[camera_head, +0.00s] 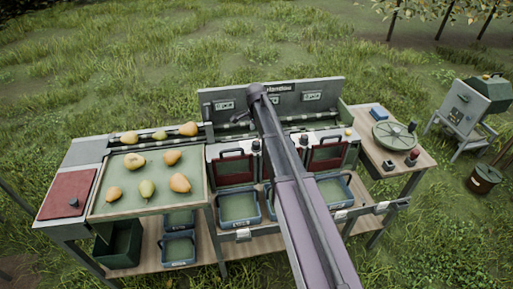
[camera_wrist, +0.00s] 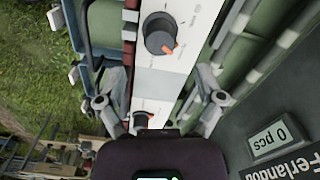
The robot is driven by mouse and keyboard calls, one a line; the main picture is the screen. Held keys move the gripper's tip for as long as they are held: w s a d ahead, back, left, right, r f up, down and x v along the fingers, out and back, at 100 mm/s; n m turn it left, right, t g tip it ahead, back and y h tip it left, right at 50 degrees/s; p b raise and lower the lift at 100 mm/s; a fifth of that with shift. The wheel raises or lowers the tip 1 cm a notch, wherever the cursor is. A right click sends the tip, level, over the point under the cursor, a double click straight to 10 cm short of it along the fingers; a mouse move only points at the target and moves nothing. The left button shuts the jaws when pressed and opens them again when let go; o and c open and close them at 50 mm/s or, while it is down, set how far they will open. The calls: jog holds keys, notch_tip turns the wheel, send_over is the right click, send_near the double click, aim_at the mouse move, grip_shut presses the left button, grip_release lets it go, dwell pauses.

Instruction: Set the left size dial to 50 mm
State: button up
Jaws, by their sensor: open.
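In the wrist view a dark round dial (camera_wrist: 160,35) with an orange pointer sits on a white panel (camera_wrist: 165,88). Its pointer aims toward the picture's lower right; the scale marks are too small to read. A second dial (camera_wrist: 142,120) with an orange mark shows lower down, partly hidden by my gripper's body. My gripper (camera_wrist: 160,103) is open and empty, with its fingers spread to either side above the panel. The larger dial lies beyond the fingertips in the picture, apart from them. In the head view a dark knob (camera_head: 256,146) shows left of my arm, which covers much of the panel's middle.
A counter display (camera_wrist: 278,136) reads "0 pcs" on the grey back board (camera_head: 325,96). Several pears lie on the sorting tray (camera_head: 135,210) at the left. Blue bins (camera_head: 239,222) hang below the red flaps. A wooden side table (camera_head: 405,165) stands right.

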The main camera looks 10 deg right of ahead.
aim_at(256, 142)
jog(key=shift+f+b, duration=2.9)
jog(key=shift+f, duration=0.3)
jog(key=c, duration=1.1)
